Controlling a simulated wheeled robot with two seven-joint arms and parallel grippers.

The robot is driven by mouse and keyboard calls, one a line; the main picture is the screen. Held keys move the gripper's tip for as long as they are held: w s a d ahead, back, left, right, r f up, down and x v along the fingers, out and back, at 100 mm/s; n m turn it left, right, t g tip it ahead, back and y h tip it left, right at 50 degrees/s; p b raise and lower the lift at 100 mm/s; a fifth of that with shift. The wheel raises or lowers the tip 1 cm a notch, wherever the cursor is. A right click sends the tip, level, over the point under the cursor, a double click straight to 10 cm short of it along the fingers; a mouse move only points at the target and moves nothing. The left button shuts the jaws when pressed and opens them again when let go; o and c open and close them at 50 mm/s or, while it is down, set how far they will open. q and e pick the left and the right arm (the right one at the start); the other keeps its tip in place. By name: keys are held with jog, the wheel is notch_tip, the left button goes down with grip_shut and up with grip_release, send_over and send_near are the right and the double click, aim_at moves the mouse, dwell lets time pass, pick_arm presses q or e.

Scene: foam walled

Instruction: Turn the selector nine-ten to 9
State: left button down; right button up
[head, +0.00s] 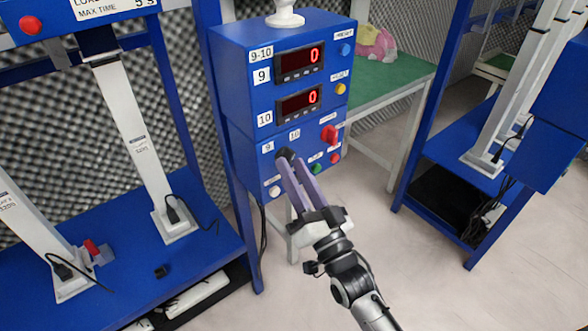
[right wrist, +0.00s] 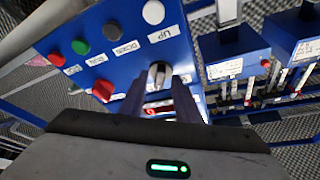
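The nine-ten selector (head: 285,153) is a small dark knob on the front of the blue control box (head: 235,95), near the labels 9 and 10. My right gripper (head: 295,178) reaches up to it from below, its fingertips at the knob and partly covering it. In the right wrist view the knob (right wrist: 157,74) shows between the tips of my two dark fingers (right wrist: 163,88). A narrow gap is visible between the fingers; whether they press on the knob is not clear. The knob's exact pointing is hidden. My left gripper is not in view.
The box has two red displays (head: 299,62) reading 0, a red knob (head: 329,134) and several buttons, including a white one (head: 274,191). A green-topped table (head: 385,80) stands behind it. Blue racks (head: 190,262) stand left and right. Floor is clear at lower right.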

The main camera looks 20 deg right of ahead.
jog(key=shift+w+r, duration=0.1)
jog(key=shift+w, duration=0.15)
grip_shut()
